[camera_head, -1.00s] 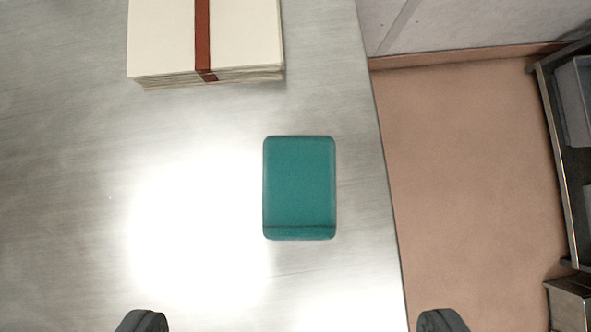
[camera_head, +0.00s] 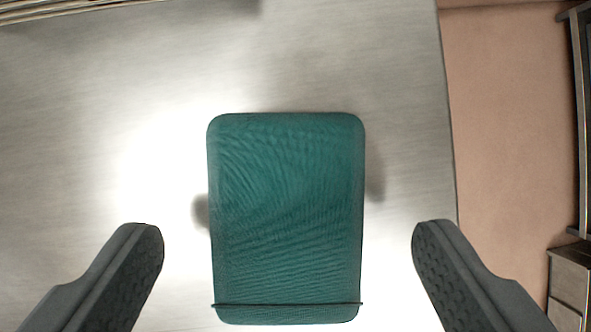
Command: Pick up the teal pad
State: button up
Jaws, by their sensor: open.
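The teal pad (camera_head: 286,205) lies flat on a brushed metal table, upright in the picture and near its middle. It is a rounded rectangle with a dark line across its near end. My gripper (camera_head: 288,235) is open, with one dark finger to the left of the pad and the other to the right. Both fingers are apart from the pad, with clear gaps on each side. Small shadows fall on the table beside the pad.
The metal table (camera_head: 90,130) is bare around the pad. The edge of a paper stack (camera_head: 60,10) shows at the top left. The table's right edge is close to the right finger, with brown floor (camera_head: 505,130) beyond. Dark shelving (camera_head: 580,150) stands at the far right.

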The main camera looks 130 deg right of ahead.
aim_at(284, 249)
jog(key=shift+x, duration=0.85)
jog(key=c, duration=1.1)
jog(key=shift+o, duration=0.2)
jog(key=shift+r, duration=0.15)
notch_tip(284, 249, up, 10)
jog(key=shift+o, duration=0.9)
jog(key=shift+c, duration=0.6)
